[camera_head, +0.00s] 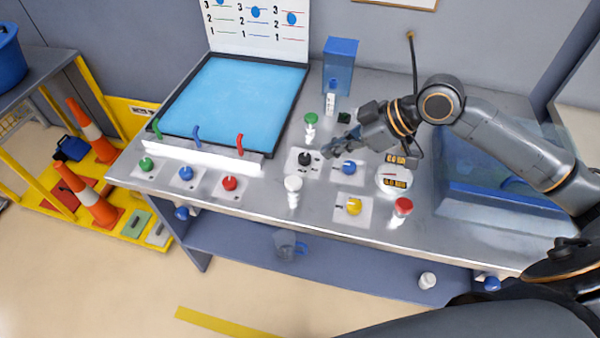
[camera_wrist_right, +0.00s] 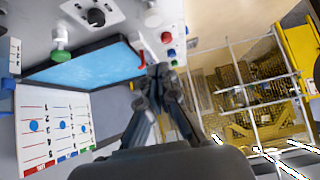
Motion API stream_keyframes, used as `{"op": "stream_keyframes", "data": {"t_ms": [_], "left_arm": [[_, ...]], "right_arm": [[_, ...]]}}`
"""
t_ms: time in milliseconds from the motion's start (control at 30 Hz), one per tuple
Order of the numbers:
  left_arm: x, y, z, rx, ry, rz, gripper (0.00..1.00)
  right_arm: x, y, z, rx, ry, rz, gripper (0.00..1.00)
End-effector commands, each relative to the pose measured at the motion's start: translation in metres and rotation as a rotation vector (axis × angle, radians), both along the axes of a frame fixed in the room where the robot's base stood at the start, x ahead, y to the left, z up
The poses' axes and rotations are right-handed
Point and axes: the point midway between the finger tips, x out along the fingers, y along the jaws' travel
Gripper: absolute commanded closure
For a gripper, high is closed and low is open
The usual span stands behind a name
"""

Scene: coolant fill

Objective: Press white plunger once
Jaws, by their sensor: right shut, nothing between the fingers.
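The white plunger (camera_head: 293,184) stands upright at the front middle of the metal bench, with a white round cap on a pale body. It also seems to show near the top of the right wrist view (camera_wrist_right: 152,18). My right gripper (camera_head: 331,150) is shut and empty, above the bench between the black knob (camera_head: 305,158) and the blue knob (camera_head: 349,167). It is behind and to the right of the white plunger, apart from it. In the wrist view its fingers (camera_wrist_right: 160,70) are together. My left gripper does not show.
A green-capped plunger (camera_head: 311,119) stands behind, a red-capped one (camera_head: 403,206) to the right. A yellow knob (camera_head: 354,206) and a round gauge (camera_head: 394,179) are nearby. A blue-floored tray (camera_head: 179,88) lies left, with red, blue and green knobs before it.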

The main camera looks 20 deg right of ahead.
Motion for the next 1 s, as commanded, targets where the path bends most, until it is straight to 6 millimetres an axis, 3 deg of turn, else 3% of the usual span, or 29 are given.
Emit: {"op": "stream_keyframes", "data": {"t_ms": [533,1000], "left_arm": [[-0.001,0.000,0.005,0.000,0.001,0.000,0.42],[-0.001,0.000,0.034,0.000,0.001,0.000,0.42]], "right_arm": [[0.006,0.007,-0.005,0.007,0.002,0.000,1.00],[0.040,0.060,-0.072,0.004,0.005,-0.001,1.00]]}}
